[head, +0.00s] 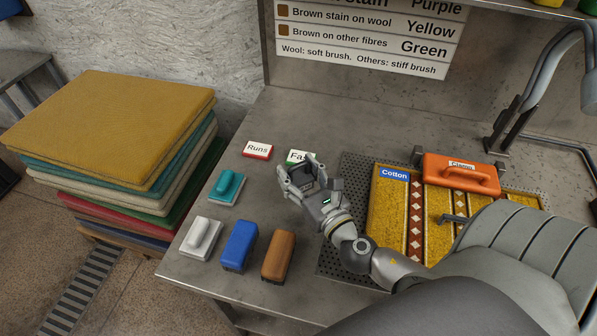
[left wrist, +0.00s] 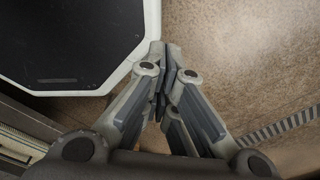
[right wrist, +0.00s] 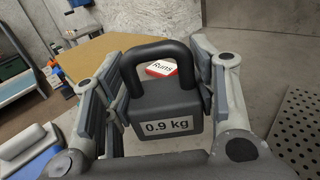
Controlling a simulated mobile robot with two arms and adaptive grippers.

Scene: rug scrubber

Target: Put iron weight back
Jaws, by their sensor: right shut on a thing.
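The iron weight (right wrist: 166,103) is a dark grey block with a black loop handle and a "0.9 kg" label, seen in the right wrist view. My right gripper (right wrist: 163,55) is shut on it, with a finger on each side. In the head view my right gripper (head: 300,174) is over the bench near the red-edged "Runs" sign (head: 257,149) and the green-edged sign (head: 299,157). The weight is largely hidden by the hand there. My left gripper (left wrist: 165,65) is shut and empty above the floor, seen only in the left wrist view.
An orange clamp (head: 461,174) lies across the yellow rug sample (head: 387,220) on a perforated plate (head: 336,262). A teal brush (head: 227,186), white brush (head: 201,238), blue block (head: 239,246) and brown block (head: 278,255) stand at the bench's left. Stacked rugs (head: 110,130) stand beside it.

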